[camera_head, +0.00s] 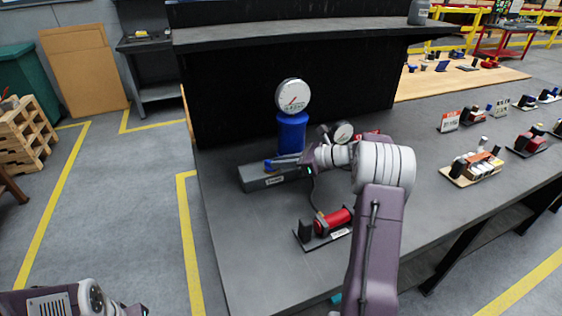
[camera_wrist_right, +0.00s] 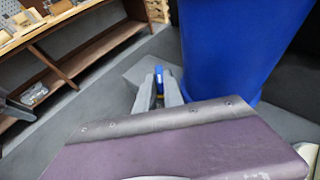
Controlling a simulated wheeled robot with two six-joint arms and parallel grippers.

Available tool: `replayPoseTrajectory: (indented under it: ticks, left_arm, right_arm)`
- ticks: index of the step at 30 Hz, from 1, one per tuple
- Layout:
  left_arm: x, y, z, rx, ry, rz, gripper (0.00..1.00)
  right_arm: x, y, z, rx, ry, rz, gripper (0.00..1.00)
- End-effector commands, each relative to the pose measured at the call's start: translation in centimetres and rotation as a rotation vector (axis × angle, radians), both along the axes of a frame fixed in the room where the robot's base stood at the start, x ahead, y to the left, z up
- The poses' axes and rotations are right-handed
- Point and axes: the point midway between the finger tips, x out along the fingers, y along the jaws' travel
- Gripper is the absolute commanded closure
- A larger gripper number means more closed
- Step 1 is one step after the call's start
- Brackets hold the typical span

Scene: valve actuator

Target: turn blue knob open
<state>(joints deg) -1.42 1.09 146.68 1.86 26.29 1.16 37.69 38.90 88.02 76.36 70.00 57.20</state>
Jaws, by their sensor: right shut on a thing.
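The blue knob (camera_head: 268,164) is on the grey base block (camera_head: 256,183) with a label on its front, below the blue cylinder (camera_head: 291,133) with a round white gauge (camera_head: 292,96) on top. My right gripper (camera_head: 276,162) reaches in from the right and is shut on the knob. In the right wrist view the knob (camera_wrist_right: 159,78) shows as a blue strip between the two grey fingers (camera_wrist_right: 158,90); most of it is hidden. My left arm shows only in part at the bottom left corner, and its fingers are out of view.
A red cylinder on a dark stand (camera_head: 333,222) is in front of the block, below my right arm. A second gauge (camera_head: 342,132) lies behind my wrist. The table's left front is clear.

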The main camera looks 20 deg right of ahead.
Motion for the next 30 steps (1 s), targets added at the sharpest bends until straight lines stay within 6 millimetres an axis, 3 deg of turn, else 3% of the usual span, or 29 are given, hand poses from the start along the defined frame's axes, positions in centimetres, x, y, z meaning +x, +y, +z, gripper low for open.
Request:
replayPoseTrajectory:
  ticks: [4, 5, 7, 26, 30]
  left_arm:
    - [0.0, 0.0, 0.0, 0.000, 0.000, 0.000, 0.64]
    - [0.0, 0.0, 0.0, 0.000, 0.000, 0.000, 0.64]
    - [0.0, 0.0, 0.0, 0.000, 0.000, 0.000, 0.64]
    - [0.0, 0.0, 0.0, 0.000, 0.000, 0.000, 0.64]
    - [0.0, 0.0, -1.3, 0.000, 0.000, 0.000, 0.64]
  right_arm:
    - [0.0, 0.0, -0.1, 0.000, 0.001, 0.001, 1.00]
    - [0.0, 0.0, -0.1, 0.000, 0.001, 0.001, 0.83]
    - [0.0, 0.0, -0.1, 0.000, 0.001, 0.001, 0.66]
    - [0.1, -0.1, 0.2, -0.002, -0.005, -0.006, 0.66]
    - [0.0, 0.0, -0.3, -0.003, -0.005, -0.034, 0.66]
